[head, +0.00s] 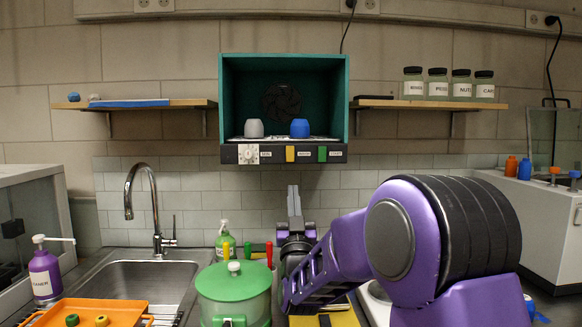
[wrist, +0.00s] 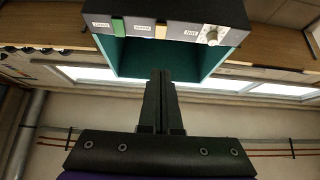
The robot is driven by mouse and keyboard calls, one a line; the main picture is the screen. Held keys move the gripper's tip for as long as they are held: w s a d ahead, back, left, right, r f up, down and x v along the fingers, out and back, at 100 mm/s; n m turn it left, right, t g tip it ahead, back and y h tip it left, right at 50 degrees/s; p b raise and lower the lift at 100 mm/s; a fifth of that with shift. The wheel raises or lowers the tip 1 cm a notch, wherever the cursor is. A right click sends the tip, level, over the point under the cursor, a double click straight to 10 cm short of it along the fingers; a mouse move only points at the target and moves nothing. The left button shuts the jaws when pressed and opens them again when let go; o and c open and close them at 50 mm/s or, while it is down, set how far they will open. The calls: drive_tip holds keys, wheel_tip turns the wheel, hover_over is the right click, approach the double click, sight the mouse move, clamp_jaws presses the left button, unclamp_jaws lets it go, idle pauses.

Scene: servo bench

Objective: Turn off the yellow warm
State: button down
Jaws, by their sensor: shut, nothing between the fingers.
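A teal open box (head: 343,95) is mounted on the wall, with a dark control panel along its lower front edge. The yellow switch (head: 290,154) is in the middle of that panel, with a small label to its right that is hard to read. In the wrist view the panel appears upside down, and the yellow switch (wrist: 160,32) is near the top, ahead of the fingertips. My gripper (head: 293,188) is below the panel, fingers together and pointing up, apart from the switch. Its shut fingers also show in the wrist view (wrist: 161,72).
On the same panel are a white knob (head: 248,154) to the left and a green switch (head: 322,154) to the right. A grey cup (head: 254,128) and a blue cup (head: 299,128) stand inside the box. Shelves flank it. A green-lidded pot (head: 233,283) stands below.

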approach(290, 155)
wheel_tip(290, 155, up, 4)
drive_tip(key=shift+w+f, duration=0.15)
drive_tip(key=shift+w, duration=2.2)
drive_tip(key=shift+w, duration=0.1)
